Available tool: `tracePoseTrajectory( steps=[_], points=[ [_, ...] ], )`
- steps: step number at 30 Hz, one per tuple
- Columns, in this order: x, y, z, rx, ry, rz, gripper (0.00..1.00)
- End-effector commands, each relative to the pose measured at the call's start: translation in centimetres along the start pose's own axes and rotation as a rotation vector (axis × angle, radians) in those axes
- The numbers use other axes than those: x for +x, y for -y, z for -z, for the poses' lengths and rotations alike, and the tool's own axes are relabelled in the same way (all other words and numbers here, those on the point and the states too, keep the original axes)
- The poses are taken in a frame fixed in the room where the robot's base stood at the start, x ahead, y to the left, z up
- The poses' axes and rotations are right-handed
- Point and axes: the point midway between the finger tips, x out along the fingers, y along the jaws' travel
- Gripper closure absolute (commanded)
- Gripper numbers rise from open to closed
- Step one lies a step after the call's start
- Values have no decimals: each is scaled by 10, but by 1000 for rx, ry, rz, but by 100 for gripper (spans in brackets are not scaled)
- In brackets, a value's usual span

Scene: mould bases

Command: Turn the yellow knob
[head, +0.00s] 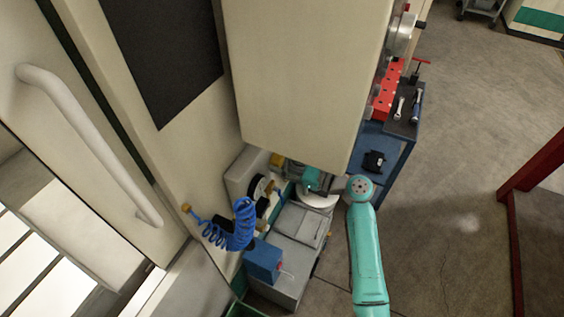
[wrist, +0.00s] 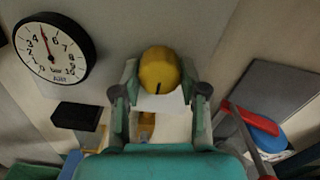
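The yellow knob (wrist: 159,70) is round with a dark mark on its lower face, and sits on a pale wall in the wrist view. My gripper (wrist: 160,80) is in front of it, one finger on each side of the knob. The fingers are apart, with a narrow gap showing beside the knob; contact on the far side is hidden. In the head view my gripper (head: 292,172) is partly hidden under the large beige housing. A small yellow patch (head: 276,159) there may be the knob.
A round pressure gauge (wrist: 54,48) is left of the knob, with a black block (wrist: 77,116) below it. A blue coiled hose (head: 240,226) hangs nearby. A blue tool cart (head: 385,150) stands to the right. Open floor (head: 455,150) lies right of my arm.

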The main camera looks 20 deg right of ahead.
Motion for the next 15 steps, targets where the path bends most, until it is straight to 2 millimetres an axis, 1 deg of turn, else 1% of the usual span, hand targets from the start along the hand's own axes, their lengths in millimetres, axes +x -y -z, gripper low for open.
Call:
tracePoseTrajectory(
  steps=[8,15],
  points=[
    [0,0,0,-11,0,0,92],
    [0,0,0,-107,0,-1,92]
  ],
)
